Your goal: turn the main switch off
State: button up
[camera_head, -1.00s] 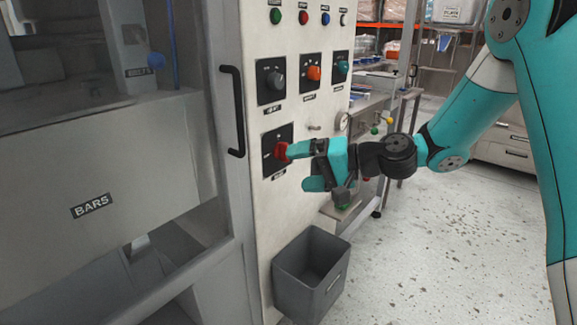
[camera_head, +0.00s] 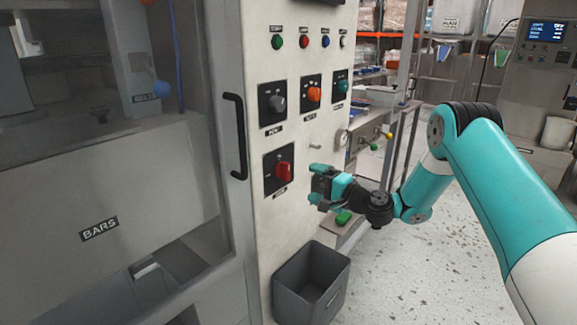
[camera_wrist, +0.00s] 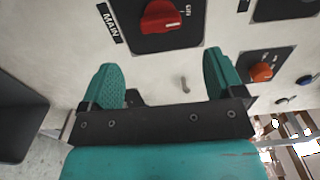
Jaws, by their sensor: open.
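The main switch is a red knob (camera_head: 283,171) on a black plate, low on the pale panel. In the wrist view the red knob (camera_wrist: 160,17) sits at the top, with a MAIN label (camera_wrist: 109,23) to its left and an ON mark just to its right. The knob's grip runs roughly along the line between them; its exact setting is hard to tell. My gripper (camera_head: 318,184) is open and empty, to the right of the knob and apart from it. In the wrist view its spread fingers (camera_wrist: 164,78) lie below the knob, with bare panel between them.
Above the switch are a grey knob (camera_head: 277,103), an orange knob (camera_head: 314,94) and a teal knob (camera_head: 342,86), with small buttons higher up. A black handle (camera_head: 236,136) stands out at left. A grey bin (camera_head: 280,283) sits below. A small peg (camera_head: 315,147) sticks out nearby.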

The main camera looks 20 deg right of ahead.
aim_at(289, 173)
jog(key=p+x, duration=0.1)
jog(key=x, duration=0.8)
jog(key=shift+w+a+p, duration=0.2)
jog(key=shift+w+p, duration=0.15)
jog(key=c, duration=0.9)
